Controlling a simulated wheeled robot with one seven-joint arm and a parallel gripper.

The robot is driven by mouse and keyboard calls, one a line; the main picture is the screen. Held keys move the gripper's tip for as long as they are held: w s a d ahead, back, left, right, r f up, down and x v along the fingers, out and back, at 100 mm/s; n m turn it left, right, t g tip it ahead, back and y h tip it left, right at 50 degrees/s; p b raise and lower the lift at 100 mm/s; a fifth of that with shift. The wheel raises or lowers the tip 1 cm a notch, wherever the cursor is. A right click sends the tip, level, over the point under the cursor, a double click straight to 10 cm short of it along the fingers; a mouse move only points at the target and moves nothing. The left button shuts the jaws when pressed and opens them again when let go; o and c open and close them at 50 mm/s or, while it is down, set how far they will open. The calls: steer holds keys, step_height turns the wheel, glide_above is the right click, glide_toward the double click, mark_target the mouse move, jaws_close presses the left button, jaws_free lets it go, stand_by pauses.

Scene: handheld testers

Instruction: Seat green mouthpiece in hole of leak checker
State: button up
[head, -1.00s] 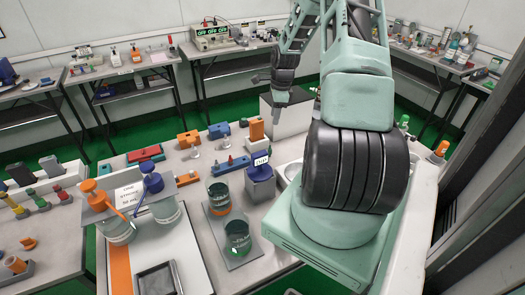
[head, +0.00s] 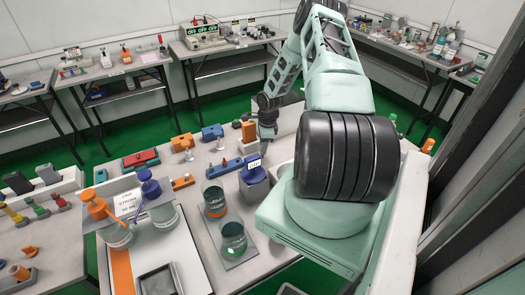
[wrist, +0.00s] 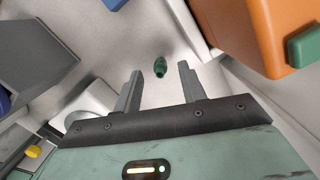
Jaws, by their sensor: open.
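The green mouthpiece (wrist: 160,67) is a small dark green piece in the wrist view, over a pale surface. It appears between and just beyond the fingertips, with clear gaps on both sides. My gripper (wrist: 159,70) is open and holds nothing. In the head view my gripper (head: 268,131) is low over the far part of the bench, and I cannot make out the mouthpiece there. An orange housing (wrist: 250,32) with a green block (wrist: 304,46) is close on the right in the wrist view. I cannot tell whether it is the leak checker; no hole shows.
A dark grey box (wrist: 45,55) stands left of the fingers in the wrist view. In the head view, an orange block (head: 249,131), a blue device (head: 212,133) and a blue-topped unit (head: 254,176) stand near my gripper. Glass beakers (head: 233,240) are in front.

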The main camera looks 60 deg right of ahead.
steer(key=shift+w+f, duration=0.15)
steer(key=shift+f, duration=1.05)
steer(key=shift+a, duration=0.1)
jaws_close()
